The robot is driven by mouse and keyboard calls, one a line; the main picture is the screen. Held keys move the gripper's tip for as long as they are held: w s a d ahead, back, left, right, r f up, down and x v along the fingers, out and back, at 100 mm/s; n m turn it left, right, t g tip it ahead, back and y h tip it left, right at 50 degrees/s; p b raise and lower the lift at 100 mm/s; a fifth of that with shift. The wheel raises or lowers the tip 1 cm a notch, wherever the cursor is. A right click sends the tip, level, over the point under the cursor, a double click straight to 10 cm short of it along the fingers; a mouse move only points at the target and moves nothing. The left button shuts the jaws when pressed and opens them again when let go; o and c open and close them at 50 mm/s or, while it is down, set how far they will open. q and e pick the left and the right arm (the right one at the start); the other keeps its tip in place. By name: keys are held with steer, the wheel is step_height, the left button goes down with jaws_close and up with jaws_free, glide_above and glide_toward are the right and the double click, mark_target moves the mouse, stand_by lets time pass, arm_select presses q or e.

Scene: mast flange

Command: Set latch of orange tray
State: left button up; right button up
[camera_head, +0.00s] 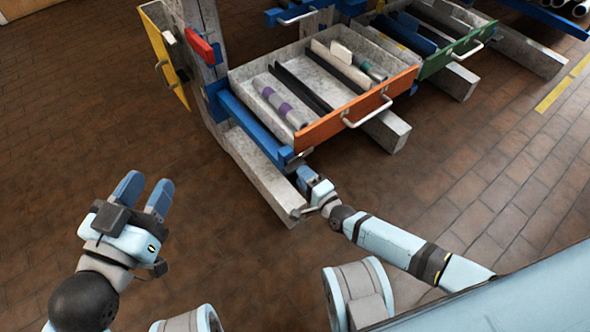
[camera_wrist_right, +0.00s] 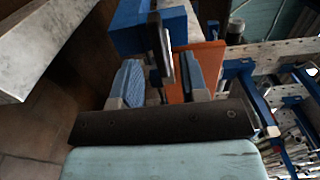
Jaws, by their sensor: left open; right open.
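The orange tray (camera_head: 360,106) is pulled out of the rack, with a pale handle on its orange front and long parts lying in it. Its orange edge also shows in the right wrist view (camera_wrist_right: 208,62). My right gripper (camera_head: 307,180) is at the tray's lower left front corner, by the end of the blue rail (camera_head: 262,128). In the right wrist view its open fingers (camera_wrist_right: 156,84) stand either side of a dark metal latch piece (camera_wrist_right: 163,50) beside a blue block (camera_wrist_right: 148,32). Contact cannot be told. My left gripper (camera_head: 145,192) is open and empty over the floor.
A green-fronted tray (camera_head: 455,52) stands open to the right. A yellow panel (camera_head: 163,52) and a red block (camera_head: 199,46) are at the upper left on the rack post. Grey rack feet (camera_head: 262,170) reach out over the floor. The brick floor at left is clear.

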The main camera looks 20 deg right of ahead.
mark_target(295, 166)
steer(key=shift+b+x, duration=0.55)
steer(key=shift+x, duration=1.65)
steer(key=shift+c, duration=0.2)
jaws_close()
